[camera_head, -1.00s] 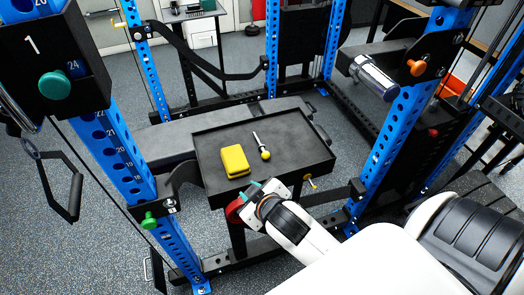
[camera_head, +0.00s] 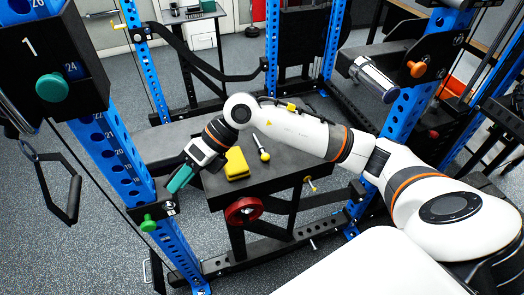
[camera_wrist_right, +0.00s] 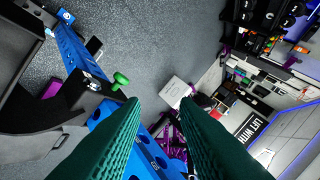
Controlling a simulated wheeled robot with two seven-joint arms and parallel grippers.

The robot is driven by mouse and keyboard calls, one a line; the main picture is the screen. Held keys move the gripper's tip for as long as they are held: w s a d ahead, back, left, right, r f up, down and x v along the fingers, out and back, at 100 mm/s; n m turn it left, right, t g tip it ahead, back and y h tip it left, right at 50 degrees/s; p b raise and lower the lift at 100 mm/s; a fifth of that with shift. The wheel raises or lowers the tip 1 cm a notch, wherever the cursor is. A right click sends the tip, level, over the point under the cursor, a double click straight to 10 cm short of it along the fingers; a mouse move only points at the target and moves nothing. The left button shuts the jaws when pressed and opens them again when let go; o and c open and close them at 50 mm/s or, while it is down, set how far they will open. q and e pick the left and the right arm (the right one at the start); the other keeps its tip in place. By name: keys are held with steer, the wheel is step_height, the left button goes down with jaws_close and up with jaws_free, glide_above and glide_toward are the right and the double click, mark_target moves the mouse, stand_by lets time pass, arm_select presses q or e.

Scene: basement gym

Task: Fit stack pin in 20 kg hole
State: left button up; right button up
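The pin on the black tray (camera_head: 290,180) has a yellow ball head and a thin pale shaft, and I take this pin (camera_head: 265,156) to be the stack pin. My right gripper (camera_head: 180,178) is left of the tray, beside the left blue upright, apart from the pin. In the right wrist view its two green fingers (camera_wrist_right: 160,110) stand apart with nothing between them. My left gripper is not in view.
A yellow block (camera_head: 236,163) lies on the tray near my arm. A red wheel (camera_head: 243,210) is below the tray's front edge. A green knob (camera_head: 148,223) sticks out from the left upright, also seen in the wrist view (camera_wrist_right: 120,80). A bench (camera_head: 160,140) stands behind.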

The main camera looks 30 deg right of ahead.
steer(key=w+d+h, duration=0.1)
steer(key=d+h, duration=0.1)
steer(key=d, duration=0.2)
steer(key=w+d+f+h, duration=0.1)
steer(key=d+h, duration=0.1)
steer(key=d, duration=0.2)
steer(key=w+d+h, duration=0.1)
steer(key=d+h, duration=0.1)
steer(key=d, duration=0.1)
steer(key=shift+d+f+h, duration=0.3)
steer(key=shift+d+f, duration=0.1)
steer(key=d+r+m+h, duration=0.2)
steer(key=d+h, duration=0.2)
steer(key=d, duration=0.6)
steer(key=h+p, duration=0.1)
steer(key=p, duration=0.1)
glide_above(265, 154)
steer(key=f, duration=0.5)
steer(key=shift+s+a+f, duration=0.25)
steer(key=shift+s+a, duration=0.05)
steer(key=shift+a, duration=0.1)
steer(key=f, duration=0.1)
steer(key=f+p, duration=0.1)
steer(key=f, duration=0.3)
steer(key=shift+w+d+f, duration=0.15)
steer(key=shift+d+f, duration=0.05)
steer(key=shift+d, duration=0.05)
steer(key=shift+f, duration=0.3)
jaws_close()
